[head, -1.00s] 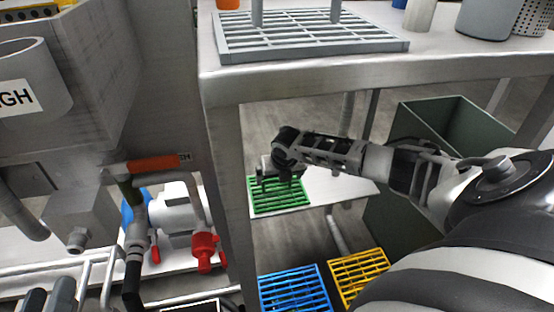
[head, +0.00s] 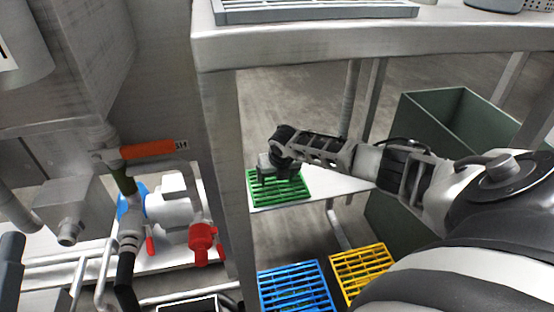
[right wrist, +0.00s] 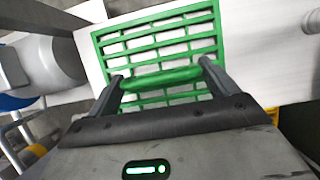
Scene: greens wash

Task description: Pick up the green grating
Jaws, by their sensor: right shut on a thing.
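The green grating (head: 278,199) lies on the white lower shelf under the steel table in the head view. My right gripper (head: 281,172) is at the grating's far part. In the right wrist view the grating (right wrist: 158,39) fills the upper middle. There the right gripper (right wrist: 161,79) has its two fingers shut on a thick green bar of the grating. I cannot tell whether the grating is lifted clear of the shelf. My left gripper is not in view.
A blue grating (head: 294,288) and a yellow grating (head: 361,270) lie low in front. A dark green bin (head: 456,128) stands to the right. The steel table edge (head: 370,42) and leg (head: 228,190) frame my arm. Pipes and a red valve (head: 202,243) are at left.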

